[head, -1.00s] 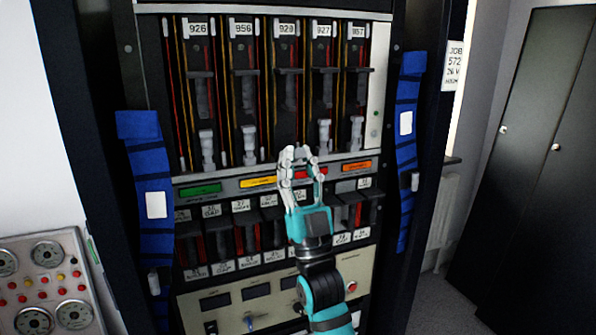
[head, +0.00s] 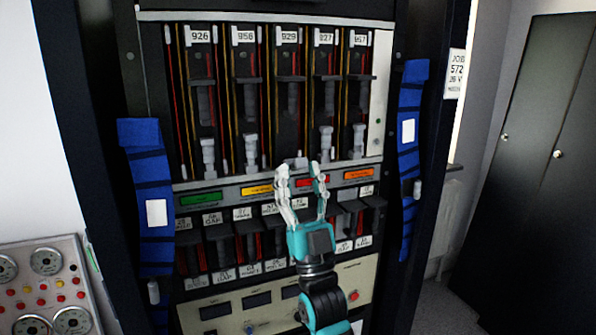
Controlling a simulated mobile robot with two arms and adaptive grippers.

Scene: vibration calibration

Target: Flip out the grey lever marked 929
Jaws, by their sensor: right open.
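The 929 label (head: 289,37) heads the middle slot of the upper row in the black rack. Below it, the grey lever marked 929 (head: 296,163) shows as a short, wide light-grey piece at the slot's foot. It sits lower and looks shorter than the neighbouring upright levers, as if tilted out towards me. My right gripper (head: 300,172) is open, its fingertips just below and in front of that lever, overlapping its lower part in the picture. Whether they touch it I cannot tell. I see nothing between the fingers. My left gripper is out of view.
Neighbouring grey levers stand upright under 926 (head: 208,152), 956 (head: 250,150), 927 (head: 326,142) and 957 (head: 358,138). Coloured label strips, including a green one (head: 201,199), run below. Blue straps (head: 152,185) hang either side. A gauge panel (head: 45,275) stands lower left.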

